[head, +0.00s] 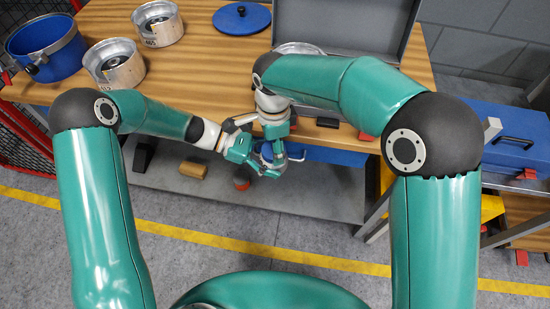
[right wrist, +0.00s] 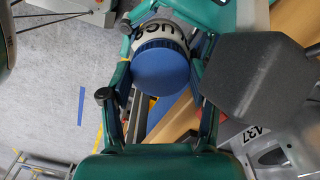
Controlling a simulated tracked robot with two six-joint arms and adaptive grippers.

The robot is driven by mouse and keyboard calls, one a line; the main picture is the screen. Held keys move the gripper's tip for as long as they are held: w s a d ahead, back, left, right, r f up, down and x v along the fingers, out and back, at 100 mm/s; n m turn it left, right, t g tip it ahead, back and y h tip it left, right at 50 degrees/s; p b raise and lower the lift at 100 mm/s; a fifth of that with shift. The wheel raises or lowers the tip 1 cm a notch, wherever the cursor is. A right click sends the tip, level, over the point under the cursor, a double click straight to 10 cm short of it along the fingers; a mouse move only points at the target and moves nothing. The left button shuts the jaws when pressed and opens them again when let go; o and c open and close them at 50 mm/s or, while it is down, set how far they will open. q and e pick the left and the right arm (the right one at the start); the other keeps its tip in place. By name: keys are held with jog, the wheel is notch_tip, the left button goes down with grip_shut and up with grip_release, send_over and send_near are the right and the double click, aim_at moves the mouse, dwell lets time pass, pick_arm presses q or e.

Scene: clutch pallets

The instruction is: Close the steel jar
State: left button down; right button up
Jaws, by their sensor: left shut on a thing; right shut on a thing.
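A jar (right wrist: 166,36) with a pale lettered band shows in the right wrist view, with a round blue lid (right wrist: 165,72) at its near end. Lid and jar are lined up; I cannot tell whether the lid is seated. My right gripper (right wrist: 160,88) has its fingers on either side of the lid and is shut on it. My left gripper (head: 252,154) comes in from the left and is shut on the jar. In the head view both grippers meet in front of the bench edge, and their fingers hide most of the jar. My right gripper (head: 274,152) points downward there.
The wooden bench (head: 200,70) carries two steel drums (head: 158,24) (head: 125,72), a blue pot (head: 62,58), a flat blue lid (head: 241,18) and an open grey case (head: 345,30). A wooden cylinder (head: 193,170) and a red-topped item (head: 241,184) are lower down.

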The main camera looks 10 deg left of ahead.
jog(key=m, duration=0.4)
jog(key=shift+w, duration=0.1)
jog(key=m, duration=0.6)
jog(key=o, duration=1.3)
jog(key=shift+r, duration=2.25)
jog(key=shift+n, duration=0.3)
jog(key=shift+c, duration=0.4)
